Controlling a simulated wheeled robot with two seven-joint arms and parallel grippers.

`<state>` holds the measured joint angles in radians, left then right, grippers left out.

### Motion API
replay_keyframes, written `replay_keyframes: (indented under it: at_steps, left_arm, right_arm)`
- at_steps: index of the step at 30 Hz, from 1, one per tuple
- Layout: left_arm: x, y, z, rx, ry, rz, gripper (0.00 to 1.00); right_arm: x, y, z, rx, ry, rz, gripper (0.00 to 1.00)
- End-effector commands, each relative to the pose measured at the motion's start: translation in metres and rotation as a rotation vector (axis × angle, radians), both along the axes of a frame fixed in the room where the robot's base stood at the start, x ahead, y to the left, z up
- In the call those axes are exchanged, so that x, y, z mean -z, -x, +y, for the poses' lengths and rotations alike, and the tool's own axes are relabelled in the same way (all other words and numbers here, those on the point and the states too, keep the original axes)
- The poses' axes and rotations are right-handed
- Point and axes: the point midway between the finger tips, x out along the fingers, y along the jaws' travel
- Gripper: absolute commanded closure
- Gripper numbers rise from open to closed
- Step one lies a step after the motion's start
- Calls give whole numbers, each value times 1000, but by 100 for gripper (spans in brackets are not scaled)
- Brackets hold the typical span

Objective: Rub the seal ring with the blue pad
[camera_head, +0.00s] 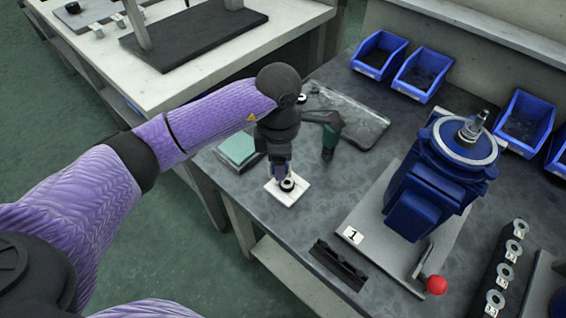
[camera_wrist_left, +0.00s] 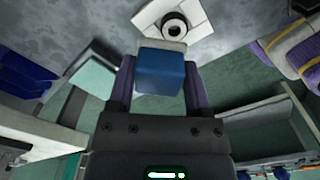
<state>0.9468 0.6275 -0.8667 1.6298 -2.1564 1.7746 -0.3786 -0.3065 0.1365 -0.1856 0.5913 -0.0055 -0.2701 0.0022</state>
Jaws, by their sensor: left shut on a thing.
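The seal ring (camera_head: 287,184) is a small dark ring with a pale centre. It lies on a white square plate (camera_head: 284,196) near the bench's left edge. The ring (camera_wrist_left: 175,27) and plate (camera_wrist_left: 200,17) also show in the left wrist view. My left gripper (camera_head: 278,168) points down just behind the ring. It is shut on the blue pad (camera_wrist_left: 160,72), a blue block with a pale strip along its far end. In the wrist view the pad shows just short of the ring; I cannot tell whether they touch. My right gripper is in neither view.
A teal-topped box (camera_head: 238,148) and a green-and-black tool (camera_head: 330,135) stand close to my left gripper. A blue pump (camera_head: 430,185) on a grey plate with a red-knobbed lever (camera_head: 436,285) is to the right. A black rack (camera_head: 338,265) lies in front; blue bins (camera_head: 423,72) line the back.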

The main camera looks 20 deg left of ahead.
Motion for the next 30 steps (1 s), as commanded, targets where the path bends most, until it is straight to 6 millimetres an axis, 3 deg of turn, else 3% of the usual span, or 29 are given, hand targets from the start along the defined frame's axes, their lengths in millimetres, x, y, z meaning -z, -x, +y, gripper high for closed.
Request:
replay_keyframes:
  at_steps: [15,30]
  left_arm:
    - [-50,1,12,-12,1,-3,92]
    - [-53,1,14,-13,1,0,92]
  right_arm:
    - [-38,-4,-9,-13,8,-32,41]
    - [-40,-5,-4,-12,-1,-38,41]
